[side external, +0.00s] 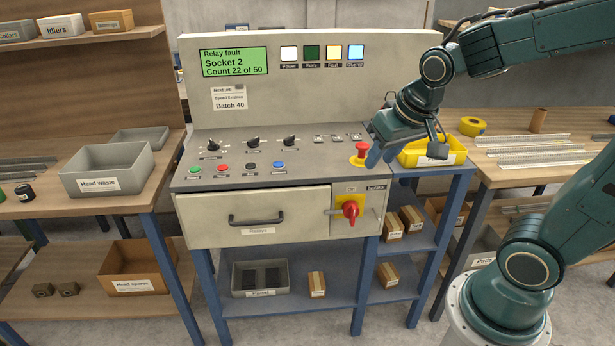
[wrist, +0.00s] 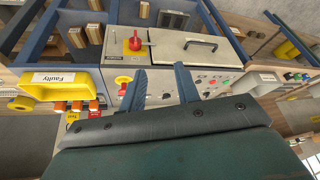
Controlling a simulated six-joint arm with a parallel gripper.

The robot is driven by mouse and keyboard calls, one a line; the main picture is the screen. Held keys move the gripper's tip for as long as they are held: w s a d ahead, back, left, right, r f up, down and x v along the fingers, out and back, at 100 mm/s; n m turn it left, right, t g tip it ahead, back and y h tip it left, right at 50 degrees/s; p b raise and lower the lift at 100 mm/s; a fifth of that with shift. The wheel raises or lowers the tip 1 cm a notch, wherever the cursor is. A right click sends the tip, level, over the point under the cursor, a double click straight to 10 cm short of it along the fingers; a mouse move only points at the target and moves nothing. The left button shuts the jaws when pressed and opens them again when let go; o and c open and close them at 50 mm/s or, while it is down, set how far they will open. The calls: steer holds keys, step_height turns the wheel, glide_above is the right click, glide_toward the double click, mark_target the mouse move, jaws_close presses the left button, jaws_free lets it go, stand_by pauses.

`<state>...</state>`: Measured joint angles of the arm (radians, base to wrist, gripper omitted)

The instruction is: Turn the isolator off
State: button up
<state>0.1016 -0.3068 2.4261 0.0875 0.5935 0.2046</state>
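The isolator (side external: 350,210) is a red rotary handle on a yellow plate, on the right of the cabinet's front face beside the drawer. It also shows in the wrist view (wrist: 134,41), upside down near the top. Its handle looks roughly upright in the side view; small markings are hard to read. My gripper (side external: 377,156) is above the right end of the sloping control panel, higher than the isolator and apart from it. In the wrist view my gripper (wrist: 160,78) has its two blue fingers spread, with nothing between them but the panel beyond.
A red mushroom button (side external: 361,149) stands on the panel close to my fingers. A yellow tray (side external: 425,158) is right of the panel. The drawer (side external: 258,216) is shut, its handle protruding. A green display (side external: 234,62) reads "Relay fault, Socket 2". Space before the isolator is clear.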

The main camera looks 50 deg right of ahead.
steer(key=s+a+r+n+y, duration=0.1)
steer(key=s+a+r+n, duration=0.3)
steer(key=s, duration=0.6)
steer(key=shift+a+r+t, duration=0.3)
steer(key=shift+a+t, duration=0.1)
steer(key=shift+w, duration=0.1)
steer(key=m+g+h, duration=0.2)
steer(key=m+h, duration=0.1)
steer(key=m, duration=0.6)
glide_above(354, 207)
steer(key=s+a, duration=0.4)
step_height(354, 207, down, 18)
steer(key=shift+s, duration=0.15)
steer(key=shift+f, duration=0.15)
steer(key=shift+x, duration=6.65)
